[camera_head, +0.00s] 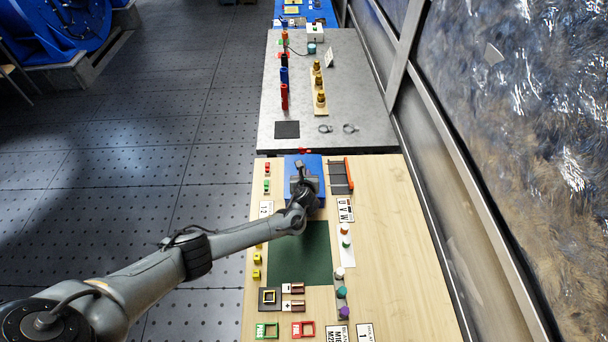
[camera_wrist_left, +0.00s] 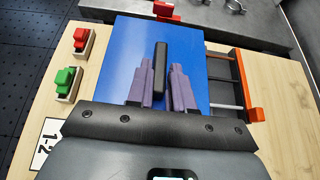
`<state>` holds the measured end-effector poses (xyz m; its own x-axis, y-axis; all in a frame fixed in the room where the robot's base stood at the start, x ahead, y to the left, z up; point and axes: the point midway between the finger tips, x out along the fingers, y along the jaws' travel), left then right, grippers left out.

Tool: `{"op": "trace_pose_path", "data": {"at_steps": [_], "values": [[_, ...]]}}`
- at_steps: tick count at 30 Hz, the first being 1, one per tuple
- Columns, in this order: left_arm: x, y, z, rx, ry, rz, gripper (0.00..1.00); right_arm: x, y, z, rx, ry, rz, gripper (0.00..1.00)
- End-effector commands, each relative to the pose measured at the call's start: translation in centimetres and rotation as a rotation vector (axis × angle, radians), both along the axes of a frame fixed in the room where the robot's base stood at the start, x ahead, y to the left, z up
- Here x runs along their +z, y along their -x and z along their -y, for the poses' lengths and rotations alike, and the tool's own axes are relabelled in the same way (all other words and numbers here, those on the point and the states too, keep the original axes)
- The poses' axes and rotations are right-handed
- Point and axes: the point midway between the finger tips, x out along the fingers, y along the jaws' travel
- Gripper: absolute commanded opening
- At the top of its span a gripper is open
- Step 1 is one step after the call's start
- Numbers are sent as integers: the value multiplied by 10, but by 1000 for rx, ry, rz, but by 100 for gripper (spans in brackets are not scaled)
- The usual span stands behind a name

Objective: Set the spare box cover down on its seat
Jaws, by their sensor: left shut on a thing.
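The blue box cover (camera_head: 292,165) is near the far end of the wooden bench, and it fills the middle of the left wrist view (camera_wrist_left: 130,55). A black upright handle (camera_wrist_left: 161,58) stands on it. My left gripper (camera_head: 304,186) is over the cover, with its two fingers (camera_wrist_left: 160,85) on either side of the handle, shut on it. I cannot tell whether the cover is touching what lies under it. The seat cannot be made out; anything beneath the cover is hidden. My right gripper is in neither view.
A dark railed frame with an orange bar (camera_head: 340,176) lies close to the cover's right. Red (camera_wrist_left: 83,40) and green (camera_wrist_left: 66,80) pieces stand at its left. A dark green mat (camera_head: 300,255) lies bare nearer me. A grey table (camera_head: 355,105) adjoins the far edge.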

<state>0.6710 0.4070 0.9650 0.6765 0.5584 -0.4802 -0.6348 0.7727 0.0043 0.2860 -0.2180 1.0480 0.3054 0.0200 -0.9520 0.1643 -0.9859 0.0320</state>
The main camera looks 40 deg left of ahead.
Motion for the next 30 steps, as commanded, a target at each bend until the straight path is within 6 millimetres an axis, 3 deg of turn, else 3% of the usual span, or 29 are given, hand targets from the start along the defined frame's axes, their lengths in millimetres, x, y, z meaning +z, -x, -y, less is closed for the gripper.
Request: {"op": "trace_pose_path", "data": {"at_steps": [9, 10, 15, 30], "values": [[-6, -1, 0, 0, 0, 3, 0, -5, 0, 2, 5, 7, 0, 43], [-5, -1, 0, 1, 1, 4, 26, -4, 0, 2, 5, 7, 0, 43], [-6, -1, 0, 0, 0, 3, 51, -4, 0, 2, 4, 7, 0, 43], [1, 9, 7, -1, -2, 0, 51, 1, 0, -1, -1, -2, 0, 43]]}}
